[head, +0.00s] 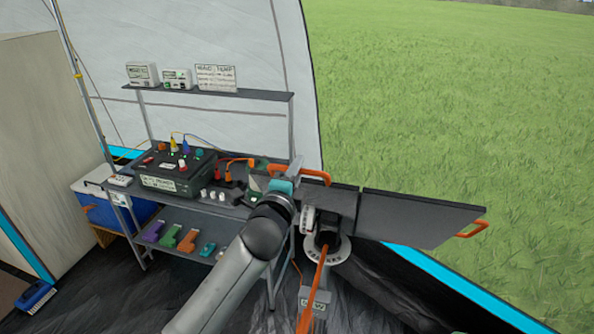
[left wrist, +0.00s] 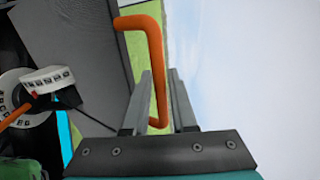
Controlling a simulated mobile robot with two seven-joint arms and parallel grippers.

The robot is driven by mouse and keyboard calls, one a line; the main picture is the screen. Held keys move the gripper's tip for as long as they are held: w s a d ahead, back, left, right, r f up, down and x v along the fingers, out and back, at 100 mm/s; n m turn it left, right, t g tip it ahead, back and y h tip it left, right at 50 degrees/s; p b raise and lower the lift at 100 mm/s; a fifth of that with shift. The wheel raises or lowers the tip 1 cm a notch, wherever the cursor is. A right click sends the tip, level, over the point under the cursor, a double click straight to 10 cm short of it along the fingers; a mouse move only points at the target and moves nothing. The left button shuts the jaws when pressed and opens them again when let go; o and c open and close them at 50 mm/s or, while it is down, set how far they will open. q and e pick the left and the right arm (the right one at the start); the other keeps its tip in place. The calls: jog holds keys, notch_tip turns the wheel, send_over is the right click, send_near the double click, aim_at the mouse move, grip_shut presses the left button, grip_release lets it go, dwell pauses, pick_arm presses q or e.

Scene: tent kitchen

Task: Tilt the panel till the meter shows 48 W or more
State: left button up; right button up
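The dark flat panel (head: 425,215) lies slanted on a stand at the right of the table, with an orange handle at each end. A white marked drum (head: 308,220) and round dial (head: 328,250) sit on the stand. A small display (head: 318,302) stands below; I cannot read it. My right gripper is not in view.
The table holds a black power box (head: 175,170) with coloured plugs and cables. A shelf (head: 215,92) above it carries small boxes and a sign. A blue cooler (head: 110,212) stands at left. Grass lies open beyond the tent edge.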

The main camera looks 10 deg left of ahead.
pick_arm(q)
jog(key=shift+s, duration=0.15)
jog(key=s, duration=0.5)
jog(key=s+b, duration=0.1)
jog(key=s, duration=0.9)
jog(key=shift+a+r, duration=0.1)
jog(key=shift+a, duration=0.2)
